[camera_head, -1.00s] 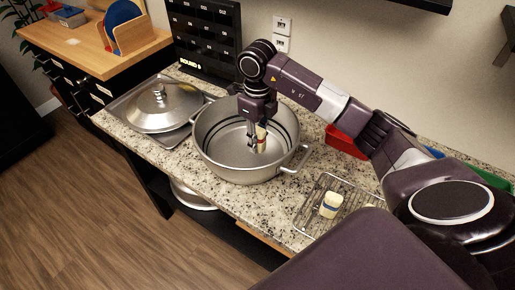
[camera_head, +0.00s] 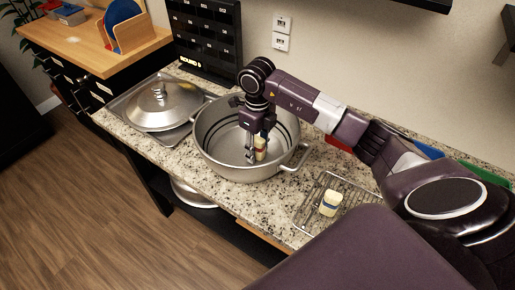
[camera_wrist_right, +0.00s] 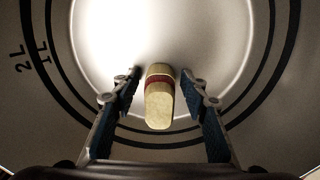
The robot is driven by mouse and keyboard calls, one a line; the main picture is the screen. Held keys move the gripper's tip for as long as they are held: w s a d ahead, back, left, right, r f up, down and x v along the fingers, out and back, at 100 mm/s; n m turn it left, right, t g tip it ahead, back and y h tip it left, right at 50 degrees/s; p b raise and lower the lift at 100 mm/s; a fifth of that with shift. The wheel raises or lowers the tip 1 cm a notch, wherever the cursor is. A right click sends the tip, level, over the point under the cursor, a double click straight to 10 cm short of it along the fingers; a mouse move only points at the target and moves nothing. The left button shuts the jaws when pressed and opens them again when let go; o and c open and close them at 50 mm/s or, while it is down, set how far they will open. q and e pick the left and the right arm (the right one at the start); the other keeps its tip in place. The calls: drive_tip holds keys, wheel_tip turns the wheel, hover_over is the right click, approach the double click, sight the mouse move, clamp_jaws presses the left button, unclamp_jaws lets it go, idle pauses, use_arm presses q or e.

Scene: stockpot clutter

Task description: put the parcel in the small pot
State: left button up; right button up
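A cream parcel with a red band (camera_head: 261,147) is inside the steel pot (camera_head: 238,175), which has rings and litre marks on its inner wall. My right gripper (camera_head: 256,157) reaches down into the pot. In the right wrist view the parcel (camera_wrist_right: 160,110) stands between the two fingers, with a gap on each side, so the gripper (camera_wrist_right: 161,74) is open. I cannot tell whether the parcel touches the pot floor. A similar parcel with a blue band (camera_head: 330,203) is on the wire rack. My left gripper is not in view.
A domed lid (camera_head: 163,106) lies on a tray left of the pot. The wire rack (camera_head: 350,190) is at right, with a red bin (camera_head: 338,145) behind, partly hidden by my arm. A black drawer rack (camera_head: 205,45) stands at the back. Another metal vessel (camera_head: 190,194) sits below the counter.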

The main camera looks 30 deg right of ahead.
drive_tip(key=shift+r, duration=0.1)
drive_tip(key=shift+r, duration=0.25)
wheel_tip(320, 180, up, 11)
drive_tip(key=shift+f+b, duration=0.2)
drive_tip(key=shift+b, duration=0.75)
drive_tip(key=shift+r, duration=0.55)
